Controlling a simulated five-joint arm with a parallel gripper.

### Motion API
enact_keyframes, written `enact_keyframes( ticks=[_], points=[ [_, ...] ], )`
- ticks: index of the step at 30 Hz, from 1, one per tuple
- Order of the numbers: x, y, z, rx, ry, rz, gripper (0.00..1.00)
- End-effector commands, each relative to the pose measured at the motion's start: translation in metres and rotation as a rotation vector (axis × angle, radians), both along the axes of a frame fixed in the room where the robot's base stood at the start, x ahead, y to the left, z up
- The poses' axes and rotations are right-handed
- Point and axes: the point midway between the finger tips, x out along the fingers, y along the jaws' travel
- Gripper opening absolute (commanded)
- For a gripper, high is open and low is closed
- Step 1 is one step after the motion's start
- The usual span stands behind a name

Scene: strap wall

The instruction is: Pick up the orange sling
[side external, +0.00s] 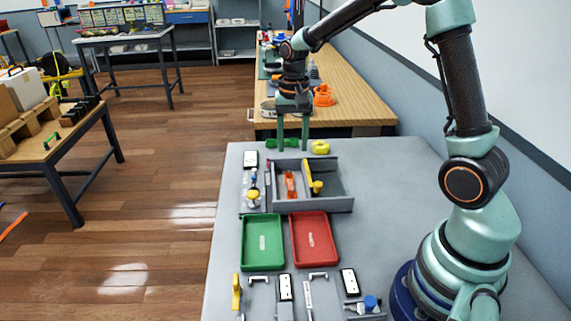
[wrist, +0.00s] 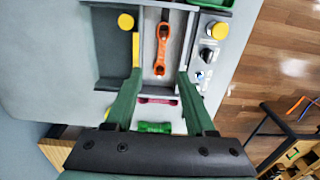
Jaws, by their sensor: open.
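The orange sling (side external: 290,185) lies in the left compartment of a grey divided tray (side external: 329,205). The height gap is hard to tell.
A yellow piece (side external: 316,186) stands right of the sling, past a divider. A green tray (side external: 262,240) and a red tray (side external: 313,238) are in front. Small tools and switches lie left. Green (side external: 282,143) and yellow (side external: 320,147) pieces lie behind.

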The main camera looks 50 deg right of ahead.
Motion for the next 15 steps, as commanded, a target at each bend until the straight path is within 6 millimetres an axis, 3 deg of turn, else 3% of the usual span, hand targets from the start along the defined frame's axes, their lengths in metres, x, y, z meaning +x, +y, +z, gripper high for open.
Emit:
enact_keyframes(
  ticks=[15],
  points=[
    [0.001, -0.001, -0.068, 0.002, 0.009, -0.009, 0.55]
  ],
)
